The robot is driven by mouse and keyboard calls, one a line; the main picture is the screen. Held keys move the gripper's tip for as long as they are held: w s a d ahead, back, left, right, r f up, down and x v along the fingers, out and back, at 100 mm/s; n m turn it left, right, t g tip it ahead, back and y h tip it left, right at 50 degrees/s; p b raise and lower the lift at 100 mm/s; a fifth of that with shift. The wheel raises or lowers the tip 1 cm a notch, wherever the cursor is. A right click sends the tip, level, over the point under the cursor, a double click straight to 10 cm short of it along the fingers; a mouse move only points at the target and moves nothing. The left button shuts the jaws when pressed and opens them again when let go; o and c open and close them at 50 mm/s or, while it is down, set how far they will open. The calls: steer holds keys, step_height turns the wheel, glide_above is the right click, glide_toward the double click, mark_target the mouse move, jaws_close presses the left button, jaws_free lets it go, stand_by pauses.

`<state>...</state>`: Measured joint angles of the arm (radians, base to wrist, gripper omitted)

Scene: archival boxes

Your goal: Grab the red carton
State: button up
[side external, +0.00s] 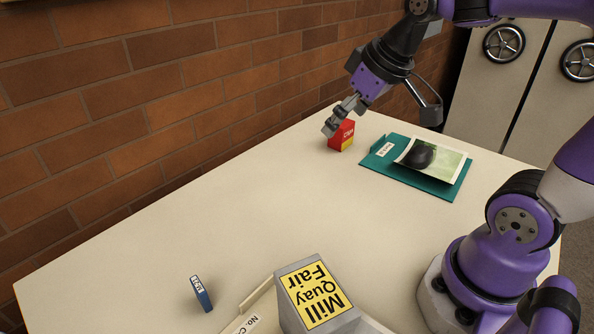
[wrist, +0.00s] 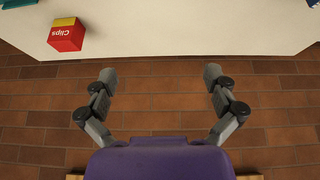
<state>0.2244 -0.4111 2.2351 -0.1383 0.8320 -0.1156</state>
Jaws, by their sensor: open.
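The red carton (side external: 342,134) is a small red box with a yellow part and a white label, standing near the table's back edge by the wall. In the wrist view the red carton (wrist: 66,36) lies at the upper left, its label reading "Clips", outside the space between the fingers. My gripper (side external: 338,121) appears beside and partly in front of the carton in the side view; whether they touch cannot be told there. In the wrist view my gripper (wrist: 161,76) is open and empty, its fingers spread apart over the brick wall.
A teal folder (side external: 450,188) with a photo (side external: 448,160) on it lies right of the carton. The brick wall (side external: 120,110) borders the table; the table's middle (side external: 250,210) is clear.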

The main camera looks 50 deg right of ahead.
steer(key=w+d+f, duration=0.1)
steer(key=w+d, duration=0.5)
steer(key=d, duration=0.2)
glide_toward(347, 123)
step_height(347, 123, down, 2)
steer(key=shift+t, duration=0.5)
steer(key=x, duration=0.5)
steer(key=shift+w, duration=0.2)
steer(key=x, duration=0.6)
steer(key=shift+s+a+f, duration=0.25)
steer(key=shift+s, duration=0.05)
steer(key=c, duration=1.1)
